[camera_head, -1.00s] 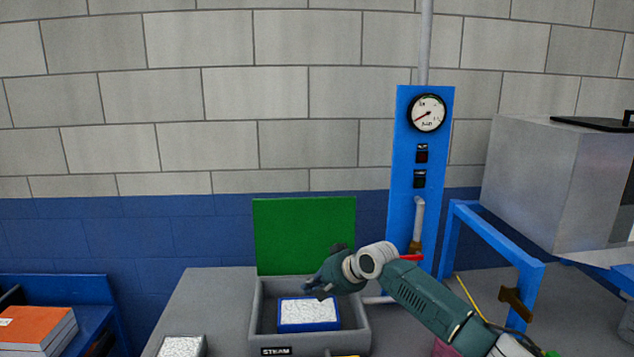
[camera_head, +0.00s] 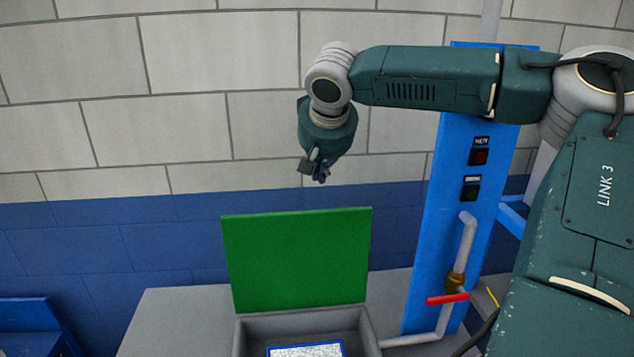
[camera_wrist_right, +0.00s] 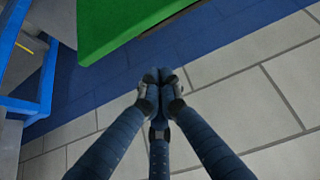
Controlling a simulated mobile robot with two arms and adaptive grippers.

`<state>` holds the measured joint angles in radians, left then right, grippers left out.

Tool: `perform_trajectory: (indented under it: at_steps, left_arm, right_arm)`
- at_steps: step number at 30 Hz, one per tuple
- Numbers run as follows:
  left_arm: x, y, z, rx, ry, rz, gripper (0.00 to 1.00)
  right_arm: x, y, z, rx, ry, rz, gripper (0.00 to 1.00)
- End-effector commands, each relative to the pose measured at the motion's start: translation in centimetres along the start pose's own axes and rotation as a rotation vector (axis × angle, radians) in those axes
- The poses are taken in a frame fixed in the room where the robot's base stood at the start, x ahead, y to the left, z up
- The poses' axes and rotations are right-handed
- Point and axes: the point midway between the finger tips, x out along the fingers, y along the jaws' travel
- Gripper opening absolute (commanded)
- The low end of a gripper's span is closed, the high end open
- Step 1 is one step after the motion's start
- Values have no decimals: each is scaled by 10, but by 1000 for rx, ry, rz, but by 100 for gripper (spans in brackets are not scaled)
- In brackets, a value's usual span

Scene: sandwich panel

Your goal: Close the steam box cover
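The green steam box cover (camera_head: 297,262) stands open and upright at the back of the grey steam box (camera_head: 290,326). A white panel with a blue rim (camera_head: 306,350) lies inside the box, cut off by the bottom edge of the head view. My right gripper (camera_head: 316,168) points down above the cover's top edge, apart from it, in front of the wall. In the right wrist view, its fingers (camera_wrist_right: 160,80) meet at the tips with nothing between them, and the green cover (camera_wrist_right: 120,20) shows at the top. My left gripper is not in view.
A blue post (camera_head: 430,250) with switches stands to the right of the box. A pipe with a red valve handle (camera_head: 448,299) runs beside it. The bare grey table top (camera_head: 180,310) is clear left of the box.

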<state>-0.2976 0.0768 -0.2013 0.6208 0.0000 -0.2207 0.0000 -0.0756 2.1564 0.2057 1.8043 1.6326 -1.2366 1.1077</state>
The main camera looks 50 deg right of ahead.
Motion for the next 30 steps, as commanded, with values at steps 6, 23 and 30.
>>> perform_trajectory:
  at_steps: [6, 23, 30]
  left_arm:
    - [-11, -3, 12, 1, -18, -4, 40]
    - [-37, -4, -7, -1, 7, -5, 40]
    - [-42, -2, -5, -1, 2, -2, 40]
  right_arm:
    - [34, 1, 0, 0, -5, 2, 0]
    - [78, 0, 16, -2, 1, -4, 0]
    - [70, 1, 29, 0, 2, -2, 0]
